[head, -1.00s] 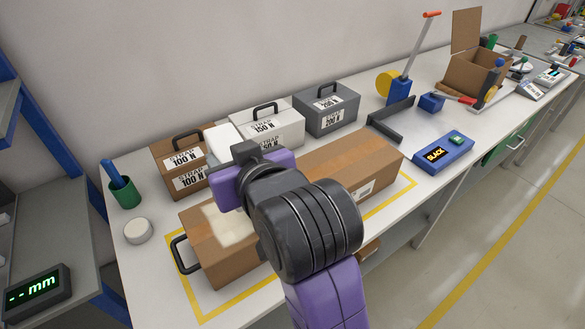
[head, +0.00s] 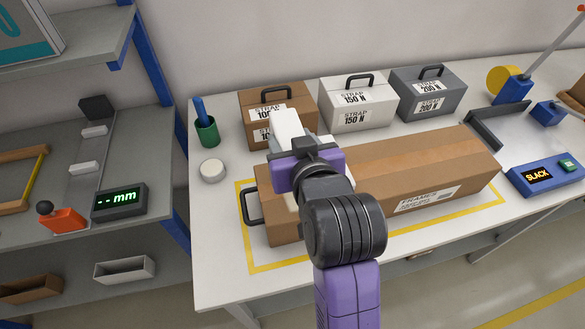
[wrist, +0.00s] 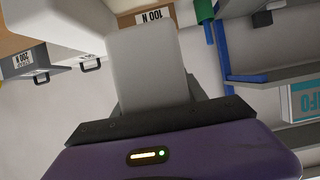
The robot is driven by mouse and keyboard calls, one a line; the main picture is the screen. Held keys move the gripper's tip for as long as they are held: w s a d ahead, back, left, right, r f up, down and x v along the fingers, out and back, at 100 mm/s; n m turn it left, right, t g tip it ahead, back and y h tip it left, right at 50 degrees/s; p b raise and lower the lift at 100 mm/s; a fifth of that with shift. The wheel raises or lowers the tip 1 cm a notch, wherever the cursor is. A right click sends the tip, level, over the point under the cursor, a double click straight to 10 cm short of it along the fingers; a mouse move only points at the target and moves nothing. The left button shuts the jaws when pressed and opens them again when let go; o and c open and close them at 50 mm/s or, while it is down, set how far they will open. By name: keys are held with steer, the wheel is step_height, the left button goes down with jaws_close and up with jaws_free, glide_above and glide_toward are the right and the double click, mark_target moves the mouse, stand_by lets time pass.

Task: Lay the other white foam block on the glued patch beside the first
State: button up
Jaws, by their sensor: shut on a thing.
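My gripper (head: 296,148) is shut on a white foam block (head: 285,126), held up above the left part of the long brown carton (head: 410,170). In the wrist view the block (wrist: 150,65) stands out pale grey from the dark jaws (wrist: 155,118).
Behind the carton stand a brown case (head: 262,100), a white case (head: 357,100) and a grey case (head: 428,92). A green cup (head: 207,132) and a round white lid (head: 212,170) are at left. A black handle (head: 250,207) sticks out from the carton's left end.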

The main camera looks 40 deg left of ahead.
step_height(320, 180, down, 10)
steer(key=shift+r+p, duration=0.25)
steer(key=shift+p, duration=0.1)
steer(key=shift+f, duration=0.15)
steer(key=o, duration=1.3)
steer(key=shift+s+d+r, duration=0.1)
steer(key=shift+d+r, duration=0.05)
steer(key=shift+r, duration=0.05)
steer(key=b+v, duration=0.1)
steer(key=v, duration=1)
steer(key=shift+s+d+r, duration=0.2)
steer(key=shift+d, duration=0.1)
